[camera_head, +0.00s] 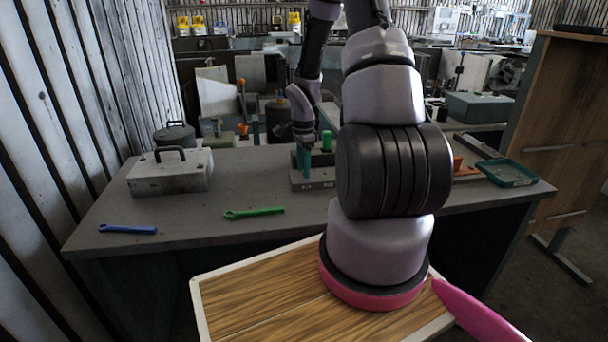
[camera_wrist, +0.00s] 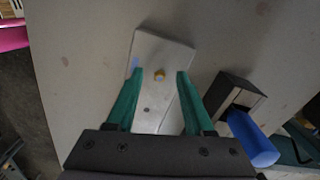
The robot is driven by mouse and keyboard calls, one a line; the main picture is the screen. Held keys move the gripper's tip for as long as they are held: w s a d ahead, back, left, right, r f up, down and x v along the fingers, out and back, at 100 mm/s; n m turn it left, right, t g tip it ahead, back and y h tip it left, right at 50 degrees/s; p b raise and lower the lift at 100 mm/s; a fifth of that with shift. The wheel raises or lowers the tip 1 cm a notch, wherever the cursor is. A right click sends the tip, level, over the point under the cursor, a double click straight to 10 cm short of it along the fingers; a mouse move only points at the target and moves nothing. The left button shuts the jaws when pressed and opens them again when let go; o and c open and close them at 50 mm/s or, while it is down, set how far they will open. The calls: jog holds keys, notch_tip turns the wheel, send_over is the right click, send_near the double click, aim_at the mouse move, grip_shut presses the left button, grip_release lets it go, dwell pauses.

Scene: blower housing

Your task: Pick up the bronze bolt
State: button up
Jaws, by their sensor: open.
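The bronze bolt (camera_wrist: 159,73) shows in the wrist view as a small yellowish round head on a pale grey metal plate (camera_wrist: 155,52). My gripper (camera_wrist: 160,75) has two teal fingers, spread apart, with the bolt head between their tips in the picture. Nothing is held, and I cannot tell the height of the tips above the plate. In the head view my gripper (camera_head: 306,172) points down at the plate (camera_head: 321,180) on the workbench. The bolt cannot be made out in the head view.
A dark block (camera_wrist: 224,98) with a blue cylinder (camera_wrist: 252,139) stands close right of the fingers in the wrist view. On the workbench (camera_head: 200,225) lie a green wrench (camera_head: 254,213) and a blue wrench (camera_head: 128,229). A grey toolbox (camera_head: 170,172) and a green tray (camera_head: 507,173) stand farther off.

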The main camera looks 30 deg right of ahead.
grip_shut()
dwell(0.4)
notch_tip(320, 180, up, 10)
jog(key=shift+r, duration=0.25)
jog(key=shift+r, duration=0.1)
dwell(0.3)
